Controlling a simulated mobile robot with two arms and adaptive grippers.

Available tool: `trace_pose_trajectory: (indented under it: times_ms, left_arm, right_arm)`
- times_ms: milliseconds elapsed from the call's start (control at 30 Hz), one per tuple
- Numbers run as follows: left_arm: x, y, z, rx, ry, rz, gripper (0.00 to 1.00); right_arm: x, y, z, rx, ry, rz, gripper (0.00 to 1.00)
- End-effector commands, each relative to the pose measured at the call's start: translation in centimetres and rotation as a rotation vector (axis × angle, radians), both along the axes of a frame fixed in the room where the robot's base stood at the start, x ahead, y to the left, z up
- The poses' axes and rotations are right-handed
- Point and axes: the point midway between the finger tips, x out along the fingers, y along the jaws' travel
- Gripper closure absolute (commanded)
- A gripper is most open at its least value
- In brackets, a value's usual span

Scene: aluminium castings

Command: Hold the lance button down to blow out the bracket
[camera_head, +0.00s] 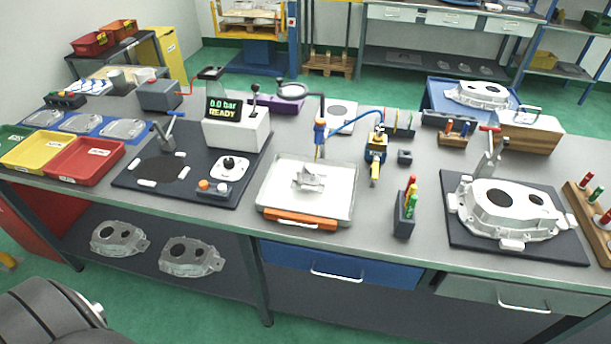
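A small grey metal bracket (310,178) lies in a white-lined tray (280,208) with an orange front handle, at the middle of the bench. A blue and orange lance-like nozzle (320,133) stands upright just behind the bracket, apart from it, with a blue hose (350,122) running right. A yellow and blue hand tool or fitting (376,150) is at the right. I cannot tell for sure where the lance button is. Neither of my grippers is in view.
A tester box (235,132) reads "0.0 bar READY" on a dark mat with small controls. Yellow and red bins (85,162) are at left. A large casting (505,208) sits on a dark mat at right. A pen holder (405,215) stands right of the tray.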

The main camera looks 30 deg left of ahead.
Motion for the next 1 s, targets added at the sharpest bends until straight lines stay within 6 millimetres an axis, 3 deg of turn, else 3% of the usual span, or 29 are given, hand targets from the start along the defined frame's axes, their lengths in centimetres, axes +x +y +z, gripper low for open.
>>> trace_pose_trajectory:
  times_ms: [133,1000]
  left_arm:
    - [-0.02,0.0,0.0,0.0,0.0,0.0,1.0]
    - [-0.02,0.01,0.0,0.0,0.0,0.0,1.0]
  right_arm:
    - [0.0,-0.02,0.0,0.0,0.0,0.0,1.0]
    - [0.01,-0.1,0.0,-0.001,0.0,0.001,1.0]
